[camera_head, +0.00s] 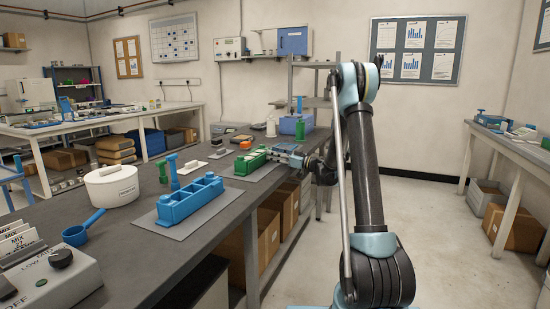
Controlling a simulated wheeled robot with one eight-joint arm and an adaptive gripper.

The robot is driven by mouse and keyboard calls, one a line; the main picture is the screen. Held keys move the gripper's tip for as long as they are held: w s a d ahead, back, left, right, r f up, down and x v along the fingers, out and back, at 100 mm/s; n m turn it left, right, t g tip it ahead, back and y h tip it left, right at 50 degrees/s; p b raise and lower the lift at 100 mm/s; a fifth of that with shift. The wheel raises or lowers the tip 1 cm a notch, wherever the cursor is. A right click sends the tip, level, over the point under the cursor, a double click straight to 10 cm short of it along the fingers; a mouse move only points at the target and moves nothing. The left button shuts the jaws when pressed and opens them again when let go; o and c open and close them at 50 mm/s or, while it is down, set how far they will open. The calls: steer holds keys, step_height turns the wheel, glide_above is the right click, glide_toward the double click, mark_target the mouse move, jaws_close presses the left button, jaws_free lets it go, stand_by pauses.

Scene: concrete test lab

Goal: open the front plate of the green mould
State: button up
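The green mould (250,161) lies on a grey mat (267,171) on the dark bench, past the blue mould. Its right end is close to my gripper (285,152), which reaches in from the right over the bench edge. The front plate cannot be made out separately at this size. I cannot tell whether my fingers touch the mould, or whether they are open or shut. My arm rises to the right of the bench and bends down to the gripper.
A blue mould (190,201) sits on a nearer mat. A white lidded pot (112,187), a blue scoop (82,230) and a control box (52,277) stand at the near left. Blue (173,172) and green (163,173) upright tools stand behind the blue mould. Bottles (271,127) stand farther back.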

steer(key=shift+o, duration=0.3)
steer(key=shift+d, duration=0.1)
steer(key=v, duration=1.2)
